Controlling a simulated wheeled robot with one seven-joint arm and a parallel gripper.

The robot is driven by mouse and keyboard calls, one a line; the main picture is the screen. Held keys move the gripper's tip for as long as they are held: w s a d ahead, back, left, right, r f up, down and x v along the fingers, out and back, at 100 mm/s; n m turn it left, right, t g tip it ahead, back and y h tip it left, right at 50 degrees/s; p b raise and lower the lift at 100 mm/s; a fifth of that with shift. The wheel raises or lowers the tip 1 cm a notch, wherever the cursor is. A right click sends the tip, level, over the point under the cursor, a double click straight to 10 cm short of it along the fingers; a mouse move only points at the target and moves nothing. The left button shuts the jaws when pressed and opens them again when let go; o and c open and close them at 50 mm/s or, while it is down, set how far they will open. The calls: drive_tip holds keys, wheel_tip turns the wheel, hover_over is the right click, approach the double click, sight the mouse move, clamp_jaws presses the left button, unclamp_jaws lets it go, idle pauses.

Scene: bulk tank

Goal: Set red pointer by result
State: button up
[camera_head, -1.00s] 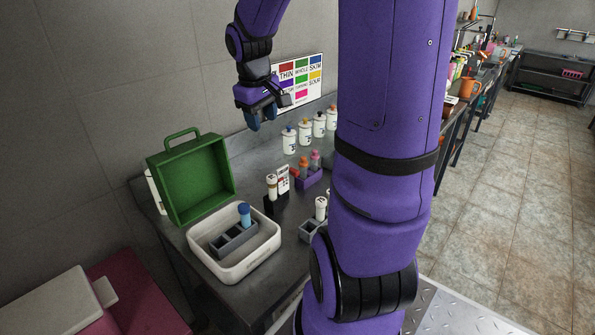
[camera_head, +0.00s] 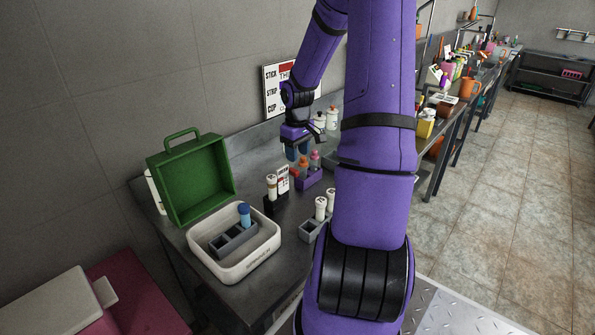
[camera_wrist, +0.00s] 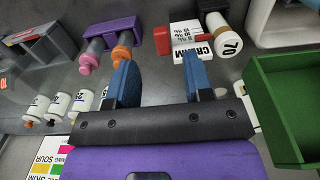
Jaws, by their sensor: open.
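My gripper (camera_head: 297,152) is open and empty, its two blue fingers pointing down above the bench. In the wrist view my gripper (camera_wrist: 158,84) has its fingers well apart. The card also shows in the head view (camera_head: 283,179), beside a white vial (camera_head: 271,188) in a dark holder. A wall chart (camera_head: 271,92) with coloured squares is partly hidden by my arm.
A purple rack (camera_head: 309,179) holds pink- and orange-capped bottles. A white tray (camera_head: 214,270) with a grey rack and an open green case (camera_head: 174,190) stand at the left. White bottles (camera_head: 331,118) stand at the back. A grey rack (camera_head: 309,231) sits near the front edge.

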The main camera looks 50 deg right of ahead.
sight(297, 172)
wheel_tip(297, 172, down, 7)
drive_tip(key=shift+f, duration=0.1)
idle(0.4)
clamp_jaws()
